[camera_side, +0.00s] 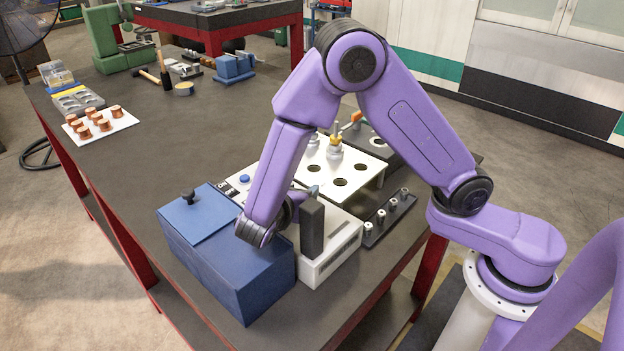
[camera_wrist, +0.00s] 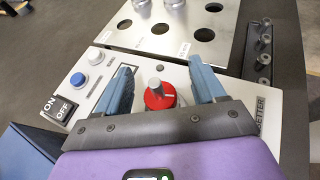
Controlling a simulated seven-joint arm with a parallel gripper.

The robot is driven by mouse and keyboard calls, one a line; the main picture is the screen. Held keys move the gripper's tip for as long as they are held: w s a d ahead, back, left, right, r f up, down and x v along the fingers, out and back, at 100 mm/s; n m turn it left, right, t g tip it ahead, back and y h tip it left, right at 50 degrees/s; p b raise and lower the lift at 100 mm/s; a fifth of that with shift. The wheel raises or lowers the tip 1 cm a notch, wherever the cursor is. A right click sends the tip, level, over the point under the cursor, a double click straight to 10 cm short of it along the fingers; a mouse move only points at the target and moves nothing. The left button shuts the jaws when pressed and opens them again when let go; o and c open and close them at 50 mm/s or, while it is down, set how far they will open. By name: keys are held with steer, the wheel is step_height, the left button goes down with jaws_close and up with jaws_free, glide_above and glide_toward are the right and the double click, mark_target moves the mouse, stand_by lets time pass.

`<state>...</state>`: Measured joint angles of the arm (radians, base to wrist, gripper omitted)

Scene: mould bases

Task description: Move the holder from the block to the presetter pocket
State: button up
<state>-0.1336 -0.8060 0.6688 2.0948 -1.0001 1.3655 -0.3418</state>
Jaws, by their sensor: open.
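The block is a white plate with dark round holes (camera_side: 350,158); it also shows in the wrist view (camera_wrist: 180,48). Silver holders stand in it, one with a gold top (camera_side: 335,145). The presetter is a white box (camera_side: 335,262) with a dark upright post; its panel shows in the wrist view (camera_wrist: 120,61). My gripper (camera_wrist: 161,68) is open over the presetter, with a blue-grey finger on either side of a red-collared piece with a grey stem (camera_wrist: 159,94). This looks like a holder standing at the presetter; its base is hidden. Contact with the fingers cannot be told.
A blue box (camera_side: 230,255) stands close left of the presetter. A dark rail with small silver pieces (camera_side: 388,220) lies to its right. An ON/OFF switch (camera_wrist: 60,107) and blue button (camera_wrist: 78,80) sit on the panel.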

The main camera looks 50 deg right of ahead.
steer(key=shift+r, duration=0.35)
step_height(320, 180, up, 2)
steer(key=shift+r, duration=0.25)
steer(key=s+d+r, duration=0.4)
steer(key=s+r, duration=0.5)
steer(key=s, duration=0.4)
steer(key=shift+s+r, duration=0.25)
steer(key=shift+r, duration=0.1)
steer(key=s+d+f+m+g+y, duration=0.3)
steer(key=d+f+m+g+y, duration=0.1)
steer(key=f+y, duration=0.15)
steer(key=s+a+f+m+g+y, duration=0.1)
steer(key=s+m+y, duration=0.5)
steer(key=s+y, duration=0.1)
steer(key=shift+s+a+f+m+g, duration=0.3)
steer(key=shift+s+f+m+g, duration=0.1)
steer(key=shift+s, duration=0.1)
